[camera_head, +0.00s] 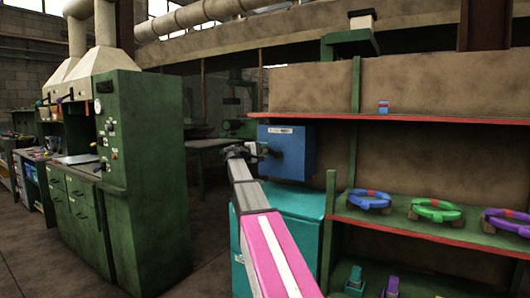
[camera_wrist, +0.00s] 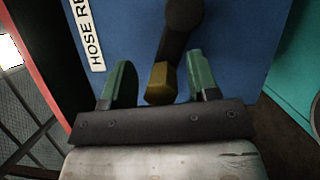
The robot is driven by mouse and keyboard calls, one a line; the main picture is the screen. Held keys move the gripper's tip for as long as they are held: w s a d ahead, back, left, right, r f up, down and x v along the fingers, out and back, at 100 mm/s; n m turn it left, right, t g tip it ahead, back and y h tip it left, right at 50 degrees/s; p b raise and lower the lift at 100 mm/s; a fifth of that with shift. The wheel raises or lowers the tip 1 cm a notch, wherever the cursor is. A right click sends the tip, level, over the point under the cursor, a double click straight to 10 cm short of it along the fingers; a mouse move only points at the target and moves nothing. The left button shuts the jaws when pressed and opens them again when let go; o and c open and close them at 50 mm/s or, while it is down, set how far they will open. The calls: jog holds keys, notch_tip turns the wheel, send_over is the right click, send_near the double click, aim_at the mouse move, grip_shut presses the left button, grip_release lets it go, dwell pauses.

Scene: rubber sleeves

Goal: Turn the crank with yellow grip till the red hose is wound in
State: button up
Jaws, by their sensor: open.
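The crank shows in the wrist view as a dark arm (camera_wrist: 181,25) on the blue hose reel box (camera_wrist: 235,40), with a yellow grip (camera_wrist: 159,82) at its lower end. My gripper (camera_wrist: 160,75) is open, with one green-padded finger on each side of the yellow grip; I cannot tell whether either touches it. A label reading "HOSE RE" (camera_wrist: 88,35) is on the box. The red hose is not clearly seen.
The teal cabinet (camera_head: 296,203) stands under the box. A shelf unit (camera_head: 430,238) on the right holds a blue ring (camera_head: 369,200), a green ring and a purple ring. A tall green machine (camera_head: 145,170) stands at left. Open floor lies between it and my arm.

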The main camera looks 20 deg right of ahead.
jog(key=v, duration=1)
jog(key=shift+a, duration=0.15)
dwell(0.4)
